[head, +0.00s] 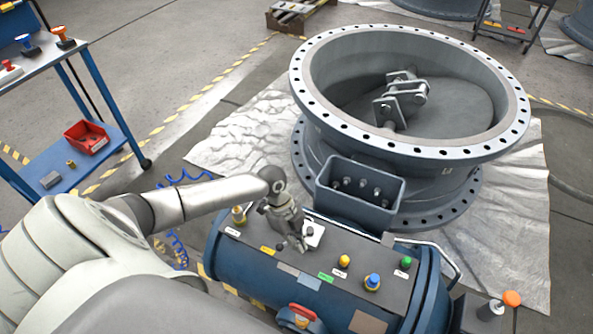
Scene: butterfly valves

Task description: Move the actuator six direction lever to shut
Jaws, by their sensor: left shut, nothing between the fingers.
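The blue actuator (235,268) lies in front of the large valve, with a dark control panel (377,257) on top. My left gripper (299,242) is shut and empty, pointing down over the panel's left-middle part. It is close to a white plate (314,234) and a small dark knob (281,246). I cannot tell whether it touches either. The gripper partly hides the controls there, so I cannot make out the direction lever or its position clearly. The panel labels are too small to read. My right gripper is not in view.
Yellow (344,261), blue (372,281) and green (405,262) knobs stand on the panel's right part. A brass fitting (238,215) stands at its left. The grey flanged valve (465,155) rises behind. A blue workbench (100,165) is at the left.

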